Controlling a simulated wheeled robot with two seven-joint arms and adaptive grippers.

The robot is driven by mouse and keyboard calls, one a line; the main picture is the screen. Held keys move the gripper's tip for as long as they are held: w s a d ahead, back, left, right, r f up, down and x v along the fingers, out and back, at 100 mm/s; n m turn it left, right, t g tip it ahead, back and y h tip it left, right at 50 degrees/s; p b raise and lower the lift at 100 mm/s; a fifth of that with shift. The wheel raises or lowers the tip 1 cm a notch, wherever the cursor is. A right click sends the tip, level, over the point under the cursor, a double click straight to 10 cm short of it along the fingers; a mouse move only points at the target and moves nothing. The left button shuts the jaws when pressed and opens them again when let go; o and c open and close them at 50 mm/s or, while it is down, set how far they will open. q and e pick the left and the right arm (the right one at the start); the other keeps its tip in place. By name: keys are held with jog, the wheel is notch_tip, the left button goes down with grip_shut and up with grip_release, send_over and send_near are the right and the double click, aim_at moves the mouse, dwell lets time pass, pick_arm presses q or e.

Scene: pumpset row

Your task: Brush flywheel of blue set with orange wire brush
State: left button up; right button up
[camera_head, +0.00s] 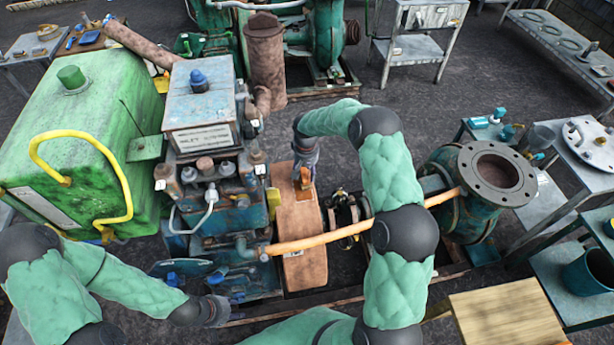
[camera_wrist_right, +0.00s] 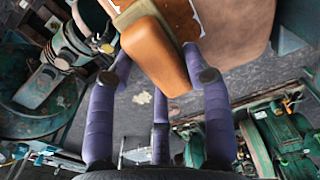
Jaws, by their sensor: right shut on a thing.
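The blue set's engine (camera_head: 225,195) stands left of centre in the head view. Its flywheel (camera_head: 300,225), broad and rust-brown, is on its right side. My right gripper (camera_head: 305,165) is above the far top part of the flywheel, shut on the orange wire brush (camera_head: 304,178). In the right wrist view the brush's orange block (camera_wrist_right: 156,55) sits between the purple fingers, beside the brown flywheel rim (camera_wrist_right: 235,30); whether bristles touch it is hidden. My left gripper (camera_head: 215,310) is low at the engine's near side; its fingers are too unclear to judge.
A green tank (camera_head: 85,150) with yellow handles stands left. An orange pipe (camera_head: 350,232) crosses in front of the flywheel toward the flanged pump (camera_head: 480,190). Metal tables (camera_head: 570,220) with tools and a blue bucket (camera_head: 590,272) stand right. A wooden box top (camera_head: 505,318) is near bottom right.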

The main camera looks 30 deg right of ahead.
aim_at(309, 186)
dwell(0.6)
jog(key=shift+s+a, duration=0.25)
jog(key=shift+s, duration=0.9)
jog(key=shift+f+b, duration=0.3)
jog(key=shift+f, duration=0.3)
dwell(1.2)
jog(key=shift+s, duration=0.1)
dwell(0.4)
jog(key=shift+s+a, duration=0.2)
jog(key=shift+s, duration=0.4)
jog(key=shift+s+a, duration=0.15)
jog(key=shift+s, duration=0.4)
